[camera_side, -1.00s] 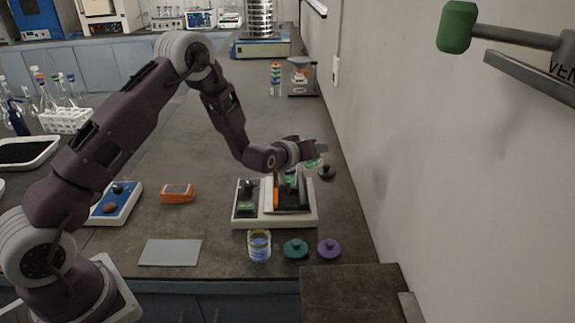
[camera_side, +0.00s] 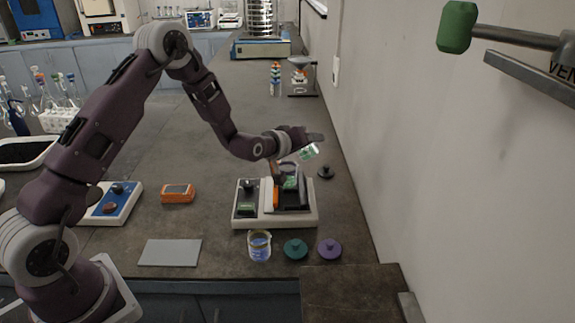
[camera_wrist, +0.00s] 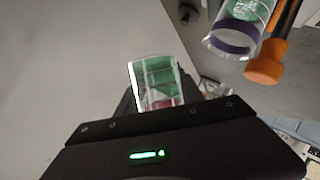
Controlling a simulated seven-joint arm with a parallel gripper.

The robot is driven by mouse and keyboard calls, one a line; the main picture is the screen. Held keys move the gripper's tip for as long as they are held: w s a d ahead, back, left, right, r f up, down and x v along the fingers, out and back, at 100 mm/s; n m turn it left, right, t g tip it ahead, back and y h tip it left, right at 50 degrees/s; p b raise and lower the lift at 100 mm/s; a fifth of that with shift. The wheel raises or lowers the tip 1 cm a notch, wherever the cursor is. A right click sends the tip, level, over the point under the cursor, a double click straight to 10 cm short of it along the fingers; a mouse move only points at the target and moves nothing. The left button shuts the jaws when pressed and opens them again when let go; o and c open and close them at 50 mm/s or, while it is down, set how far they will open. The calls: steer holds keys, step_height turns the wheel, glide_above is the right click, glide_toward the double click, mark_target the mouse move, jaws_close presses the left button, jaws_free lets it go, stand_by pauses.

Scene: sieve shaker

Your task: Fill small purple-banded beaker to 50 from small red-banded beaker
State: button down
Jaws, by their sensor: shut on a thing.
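My gripper (camera_wrist: 165,112) is shut on the small red-banded beaker (camera_wrist: 157,80), a clear beaker with green contents and a red band low down near the jaws. In the side view this beaker (camera_side: 309,151) is tilted, with its mouth toward the lower right. The small purple-banded beaker (camera_wrist: 232,38) is at the upper right of the wrist view, with green contents inside. In the side view it (camera_side: 289,168) stands behind the orange-handled tool, partly hidden, just below and left of the held beaker. Its fill marks are too small to read. The two beakers appear apart.
A white-and-black bench device (camera_side: 245,222) stands below my gripper, with an orange-handled tool (camera_side: 276,191) upright on it. A black lid (camera_side: 326,172) is near the wall.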

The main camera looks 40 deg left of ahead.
steer(key=shift+a+r+n+h, duration=0.15)
steer(key=shift+r+n+h, duration=0.15)
steer(key=shift+n, duration=0.2)
stand_by(1.7)
steer(key=shift+f+n+t+h, duration=0.3)
steer(key=shift+f+n+h, duration=0.1)
steer(key=shift+n, duration=0.2)
stand_by(1.9)
steer(key=shift+r+n+t+h+p, duration=0.3)
steer(key=shift+r+n+h, duration=0.1)
steer(key=shift+n, duration=0.2)
stand_by(2.7)
